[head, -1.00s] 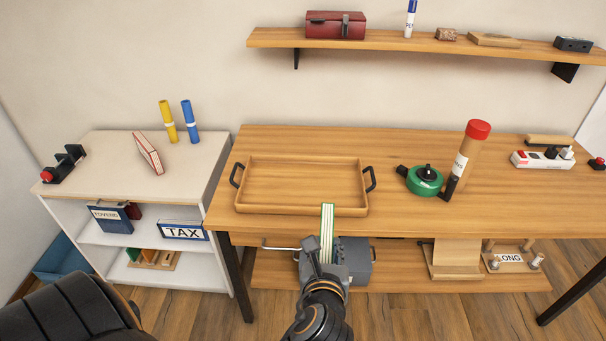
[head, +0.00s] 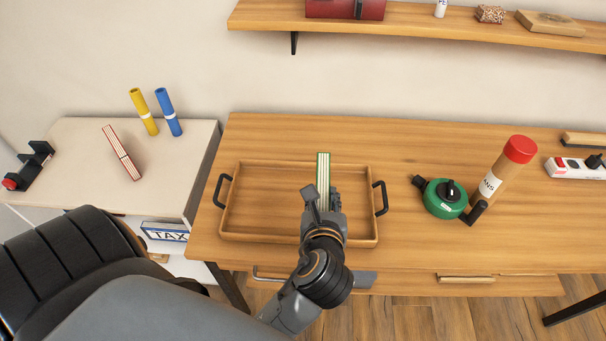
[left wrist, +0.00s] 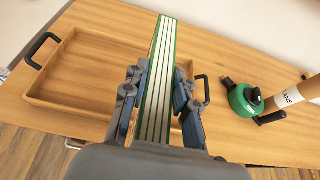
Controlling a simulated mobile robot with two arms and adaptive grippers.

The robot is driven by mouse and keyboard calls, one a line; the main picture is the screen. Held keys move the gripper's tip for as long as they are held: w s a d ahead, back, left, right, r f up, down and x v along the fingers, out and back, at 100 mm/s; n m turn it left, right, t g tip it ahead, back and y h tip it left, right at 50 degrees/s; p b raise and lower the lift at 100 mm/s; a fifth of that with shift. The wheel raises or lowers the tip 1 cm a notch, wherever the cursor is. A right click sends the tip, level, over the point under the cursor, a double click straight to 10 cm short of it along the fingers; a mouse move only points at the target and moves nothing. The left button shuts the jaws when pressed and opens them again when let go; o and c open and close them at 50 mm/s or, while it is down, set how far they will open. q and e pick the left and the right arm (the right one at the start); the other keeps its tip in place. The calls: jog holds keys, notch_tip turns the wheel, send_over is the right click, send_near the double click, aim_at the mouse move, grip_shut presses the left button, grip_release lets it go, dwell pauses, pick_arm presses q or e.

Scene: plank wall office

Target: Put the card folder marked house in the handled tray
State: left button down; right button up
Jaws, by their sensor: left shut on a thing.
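My left gripper (head: 322,198) is shut on a green-edged card folder (head: 323,172), seen edge-on with its pale striped edge up. No house mark shows on the side I see. The left wrist view shows the folder (left wrist: 159,80) upright between the fingers (left wrist: 160,105). The wooden handled tray (head: 262,237), with two dark handles, stands on the desk. The folder and gripper are over the tray's right half. I cannot tell whether the folder touches the tray floor. The tray (left wrist: 75,107) looks empty in the left wrist view. My right gripper is not in view.
Right of the tray are a green tape-like reel (head: 444,198) and a red-capped tube (head: 503,172). A power strip (head: 577,168) lies further right. A white cabinet (head: 80,140) at left bears a red-edged folder (head: 121,153) and yellow and blue rolls. A shelf (head: 420,32) hangs above.

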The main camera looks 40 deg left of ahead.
pick_arm(q)
jog(key=shift+w+a, duration=0.2)
jog(key=shift+w, duration=0.05)
jog(key=shift+w+a, duration=0.2)
jog(key=shift+a, duration=0.1)
jog(key=w+a+f, duration=0.7)
jog(key=w+f, duration=0.1)
jog(key=f, duration=0.4)
jog(key=shift+w+a+f+p, duration=0.15)
jog(key=shift+w+a+p, duration=0.15)
jog(key=shift+a+p, duration=0.15)
jog(key=shift+f, duration=0.1)
jog(key=c, duration=1.1)
grip_release()
jog(key=shift+f, duration=0.1)
jog(key=shift+o, duration=0.2)
